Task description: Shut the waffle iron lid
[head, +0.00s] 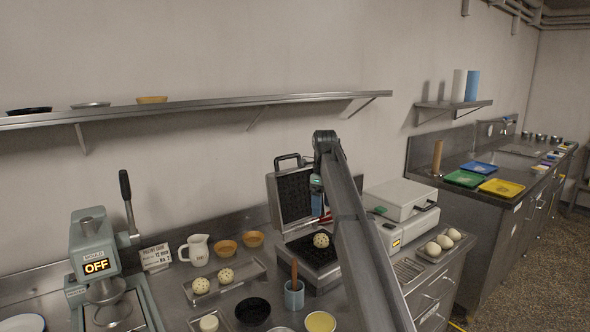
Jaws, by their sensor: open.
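The waffle iron stands open on the steel counter. Its lid (292,197) is raised nearly upright, dark grid inside facing out, with a handle (288,159) at the top. Its dark lower plate (303,248) lies flat, and a round speckled ball (321,240) sits on it. My gripper (320,208) hangs pointing down at the lid's right edge, above the lower plate. It is open; its fingers are small and partly hidden by my arm, and I cannot tell whether it touches the lid.
A closed white appliance (401,199) stands right of the iron, with pale buns (444,241) beside it. A blue cup (294,294) holding a brown-handled tool stands in front. A tray of speckled balls (243,276) and a press (94,243) are left. A shelf (210,107) runs above.

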